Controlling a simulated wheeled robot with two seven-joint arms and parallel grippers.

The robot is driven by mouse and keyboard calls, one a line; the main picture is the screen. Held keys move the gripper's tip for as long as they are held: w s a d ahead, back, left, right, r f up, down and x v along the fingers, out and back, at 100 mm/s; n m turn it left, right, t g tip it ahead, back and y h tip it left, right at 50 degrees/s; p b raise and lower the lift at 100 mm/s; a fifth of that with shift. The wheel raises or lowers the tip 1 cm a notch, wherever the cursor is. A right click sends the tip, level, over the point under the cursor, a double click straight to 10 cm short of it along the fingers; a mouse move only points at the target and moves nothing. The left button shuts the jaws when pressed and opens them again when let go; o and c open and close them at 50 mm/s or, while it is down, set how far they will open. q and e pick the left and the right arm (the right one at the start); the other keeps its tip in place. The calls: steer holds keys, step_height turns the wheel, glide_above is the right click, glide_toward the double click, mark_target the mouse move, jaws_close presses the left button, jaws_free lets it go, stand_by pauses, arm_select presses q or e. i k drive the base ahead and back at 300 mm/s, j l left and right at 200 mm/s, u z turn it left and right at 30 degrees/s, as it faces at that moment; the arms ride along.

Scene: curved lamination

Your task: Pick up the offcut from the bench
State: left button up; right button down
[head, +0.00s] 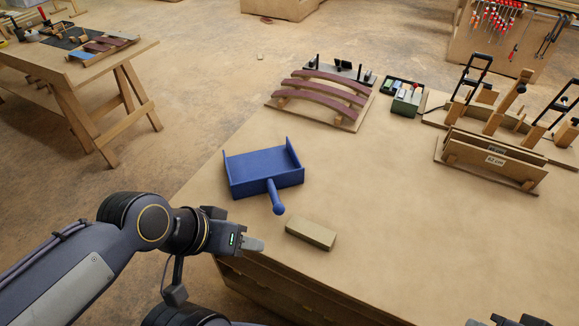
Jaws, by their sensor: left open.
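The offcut (311,233), a small tan rectangular wood block, lies flat on the bench (400,230) near its front left edge. My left gripper (253,244) is just left of the offcut, apart from it, at the bench edge. It is open and empty, seen side-on so that its fingers overlap. Dark parts at the bottom right edge look like my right gripper (508,321), mostly cut off by the frame.
A blue dustpan (262,172) lies just behind the offcut, its handle pointing towards it. The bench right of the offcut is clear.

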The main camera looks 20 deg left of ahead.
mark_target(317, 235)
steer(key=u, duration=0.85)
steer(key=k+l+u, duration=0.1)
steer(key=u, duration=0.3)
steer(key=k+l+u, duration=0.1)
steer(key=l+u, duration=0.2)
steer(key=u, duration=0.15)
steer(key=k+l+u, duration=0.15)
steer(key=u, duration=0.25)
